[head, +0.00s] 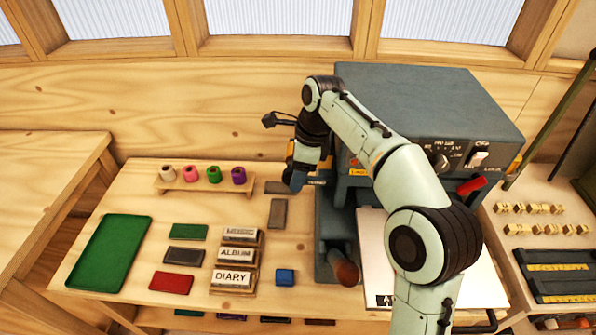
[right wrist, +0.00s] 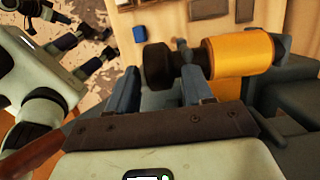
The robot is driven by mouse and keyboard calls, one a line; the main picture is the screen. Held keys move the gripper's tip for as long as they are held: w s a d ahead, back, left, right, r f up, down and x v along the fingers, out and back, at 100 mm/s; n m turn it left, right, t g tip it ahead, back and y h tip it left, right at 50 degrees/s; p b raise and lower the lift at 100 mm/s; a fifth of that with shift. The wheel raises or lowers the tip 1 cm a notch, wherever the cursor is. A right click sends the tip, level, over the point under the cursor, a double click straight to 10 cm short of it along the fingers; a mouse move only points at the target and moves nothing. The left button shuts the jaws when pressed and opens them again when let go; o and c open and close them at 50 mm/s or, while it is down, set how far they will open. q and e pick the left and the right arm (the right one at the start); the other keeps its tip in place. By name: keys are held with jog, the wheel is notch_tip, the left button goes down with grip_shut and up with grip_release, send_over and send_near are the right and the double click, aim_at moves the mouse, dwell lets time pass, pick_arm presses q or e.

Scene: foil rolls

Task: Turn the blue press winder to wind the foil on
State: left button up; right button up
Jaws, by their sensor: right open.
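The blue-grey press (head: 430,95) stands at the back right of the table. In the right wrist view a gold foil roll (right wrist: 240,55) lies on its side on the press, with a dark round winder knob (right wrist: 158,68) at its left end. My right gripper (head: 300,180) is at the press's left side, and its arm hides much of the press front. In the right wrist view its blue fingers (right wrist: 158,85) are apart, with the knob just beyond the gap between their tips. I cannot tell whether they touch it. My left gripper (right wrist: 82,38) shows small at that view's upper left.
A rack (head: 200,187) of coloured foil spools, a green tray (head: 108,252), coloured covers and blocks (head: 235,280) marked ALBUM and DIARY lie left of the press. A red lever (head: 471,186) and a brown handle (head: 344,267) stick out from it.

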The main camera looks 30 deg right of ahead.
pick_arm(q)
jog(key=shift+t, duration=0.3)
jog(key=shift+w+r+p, duration=1.5)
jog(key=shift+w+r, duration=0.55)
jog(key=shift+w, duration=0.1)
pick_arm(e)
jog(key=v, duration=1.3)
jog(key=shift+r, duration=0.15)
